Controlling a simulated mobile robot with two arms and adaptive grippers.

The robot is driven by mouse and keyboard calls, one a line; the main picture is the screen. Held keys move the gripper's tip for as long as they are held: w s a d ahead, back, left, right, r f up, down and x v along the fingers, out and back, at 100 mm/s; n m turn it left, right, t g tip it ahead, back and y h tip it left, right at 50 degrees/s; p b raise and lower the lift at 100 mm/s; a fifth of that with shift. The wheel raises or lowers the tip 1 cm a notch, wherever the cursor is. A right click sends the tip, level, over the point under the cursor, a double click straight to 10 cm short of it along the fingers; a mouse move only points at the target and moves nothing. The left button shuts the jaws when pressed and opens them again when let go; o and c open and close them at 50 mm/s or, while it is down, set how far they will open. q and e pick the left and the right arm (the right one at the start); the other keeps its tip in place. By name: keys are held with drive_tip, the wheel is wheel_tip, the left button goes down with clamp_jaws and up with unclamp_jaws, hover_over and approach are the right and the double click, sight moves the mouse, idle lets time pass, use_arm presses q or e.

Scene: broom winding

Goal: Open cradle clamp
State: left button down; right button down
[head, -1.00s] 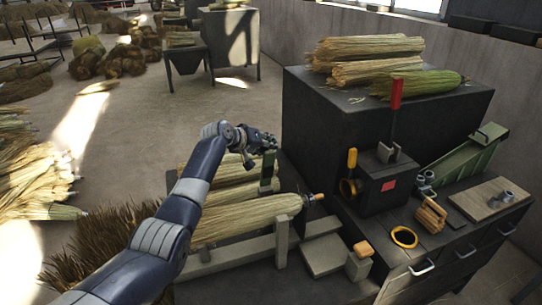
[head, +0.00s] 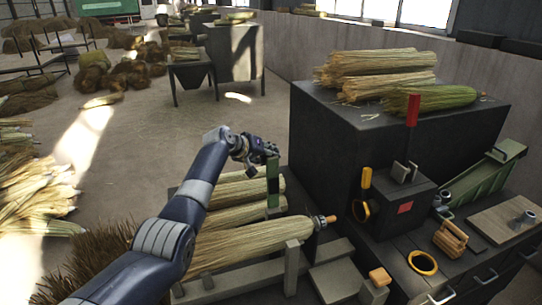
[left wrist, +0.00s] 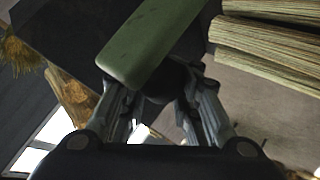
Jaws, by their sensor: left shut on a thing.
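A straw broom bundle (head: 255,242) lies in a grey cradle with an upright post (head: 292,268); an orange tip shows at the bundle's right end. A green upright clamp bar (head: 273,185) stands at the cradle's far side. My left gripper (head: 258,152) is at the top of this bar, shut on it. In the left wrist view the green bar (left wrist: 150,42) crosses in front of the fingers (left wrist: 150,98), with its rounded end close to the left finger. The exact contact is partly hidden by dark parts. My right gripper is not in view.
A dark box (head: 385,125) with straw bundles on top stands right of the cradle. The bench (head: 400,255) holds a red-handled lever (head: 412,110), a yellow ring (head: 423,262) and a green chute (head: 485,175). Open floor lies behind my left arm.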

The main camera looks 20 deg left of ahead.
use_arm(q)
drive_tip(key=shift+s+a+f, duration=0.2)
drive_tip(key=shift+a+f, duration=0.25)
drive_tip(key=shift+f, duration=0.2)
drive_tip(key=c, duration=1.3)
unclamp_jaws()
drive_tip(key=shift+a, duration=0.1)
drive_tip(key=shift+o, duration=0.5)
drive_tip(key=shift+a, duration=0.25)
drive_tip(key=shift+d+r, duration=0.15)
drive_tip(key=shift+r, duration=0.05)
